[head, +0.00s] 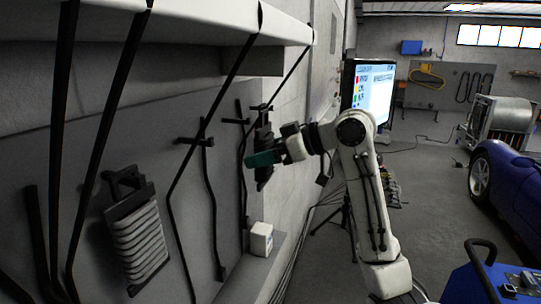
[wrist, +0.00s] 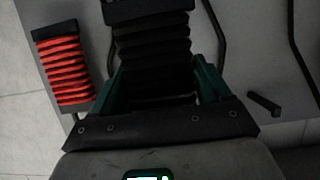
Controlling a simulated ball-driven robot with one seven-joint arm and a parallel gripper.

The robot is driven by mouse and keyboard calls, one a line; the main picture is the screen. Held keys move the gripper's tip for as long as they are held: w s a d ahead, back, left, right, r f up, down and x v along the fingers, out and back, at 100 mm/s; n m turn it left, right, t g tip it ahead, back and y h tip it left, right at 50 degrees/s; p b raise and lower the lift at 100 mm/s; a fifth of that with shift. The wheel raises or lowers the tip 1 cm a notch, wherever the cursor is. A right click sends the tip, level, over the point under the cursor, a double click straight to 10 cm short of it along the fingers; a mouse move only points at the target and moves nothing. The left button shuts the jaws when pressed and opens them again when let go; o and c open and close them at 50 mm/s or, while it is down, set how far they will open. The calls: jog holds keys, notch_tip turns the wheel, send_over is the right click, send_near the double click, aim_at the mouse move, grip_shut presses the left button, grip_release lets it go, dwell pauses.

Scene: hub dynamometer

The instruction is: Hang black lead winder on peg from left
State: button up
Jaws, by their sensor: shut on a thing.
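The black lead winder (wrist: 150,45), wound with dark ribbed lead, is between the teal fingers of my gripper (wrist: 160,82) in the wrist view. In the head view my gripper (head: 262,158) is at the wall, shut on the black winder (head: 264,138), which is upright and seen nearly edge-on. Dark pegs stick out of the wall panel to its left, one at mid panel (head: 195,141) and one nearer the winder (head: 236,121). A short dark peg (wrist: 264,103) shows bare in the wrist view. Whether the winder touches a peg cannot be told.
A winder with grey lead (head: 138,238) hangs at the left of the panel. A winder with red lead (wrist: 63,65) shows left of my gripper in the wrist view. A white box (head: 262,239) stands on the ledge below. A monitor (head: 372,92) stands behind my arm.

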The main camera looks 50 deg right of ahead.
aim_at(271, 146)
jog(key=shift+w+a+f+b, duration=0.15)
jog(key=shift+w+a, duration=0.15)
jog(key=shift+w, duration=0.45)
jog(key=shift+w+a+b, duration=0.15)
jog(key=shift+w+a, duration=0.15)
jog(key=shift+w, duration=0.5)
jog(key=shift+w+a+f+b, duration=0.15)
jog(key=shift+w+a, duration=0.15)
jog(key=shift+w, duration=0.45)
jog(key=shift+x, duration=0.8)
jog(key=shift+f, duration=0.1)
jog(key=o, duration=1.2)
jog(key=shift+c, duration=0.2)
jog(key=shift+s, duration=0.15)
jog(key=b+v, duration=0.2)
jog(key=v, duration=0.8)
jog(key=shift+s+d, duration=0.2)
jog(key=shift+s, duration=0.05)
